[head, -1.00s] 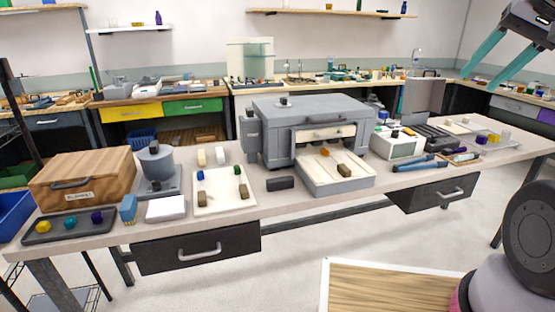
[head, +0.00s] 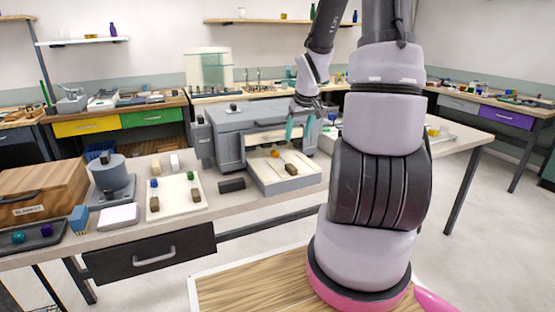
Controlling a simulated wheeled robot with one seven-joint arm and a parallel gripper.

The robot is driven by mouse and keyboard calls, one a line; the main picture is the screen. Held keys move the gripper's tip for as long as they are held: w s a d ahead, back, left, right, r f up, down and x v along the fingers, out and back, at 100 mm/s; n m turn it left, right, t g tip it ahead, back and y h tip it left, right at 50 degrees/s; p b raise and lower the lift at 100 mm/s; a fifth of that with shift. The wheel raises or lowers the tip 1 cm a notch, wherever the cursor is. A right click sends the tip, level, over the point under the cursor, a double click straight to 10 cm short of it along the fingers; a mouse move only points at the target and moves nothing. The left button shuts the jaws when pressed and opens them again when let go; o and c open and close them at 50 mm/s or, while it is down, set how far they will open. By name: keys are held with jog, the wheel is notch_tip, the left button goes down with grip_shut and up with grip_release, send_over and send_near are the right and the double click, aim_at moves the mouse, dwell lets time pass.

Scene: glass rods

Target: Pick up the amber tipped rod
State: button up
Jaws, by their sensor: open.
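A small amber tip (head: 275,153) shows on the pale pull-out tray (head: 268,181) at the front of the grey furnace-like box (head: 225,124). A brown block (head: 291,169) lies to its right and nearer. A thin clear rod between them is too small to make out with certainty. My gripper (head: 298,134) has teal fingers, spread apart and empty. It hangs in front of the box's opening, a little right of and above the amber tip in the picture. Whether it is over the tray in depth I cannot tell.
My arm hides the bench's right part. Left of the tray are a dark block (head: 231,185), a cream board (head: 174,207) with small coloured pieces, a white block (head: 119,216), a grey stand (head: 110,178) and a wooden box (head: 30,188). The box's open front surrounds the tray's back.

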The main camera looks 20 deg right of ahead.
send_over(292, 167)
jog(key=s, duration=0.2)
jog(key=shift+y, duration=0.3)
jog(key=f, duration=0.9)
jog(key=shift+s+d+f, duration=0.15)
jog(key=shift+d+f, duration=0.15)
jog(key=shift+a+x, duration=0.2)
jog(key=shift+x, duration=2.5)
jog(key=shift+s, duration=0.1)
grip_shut()
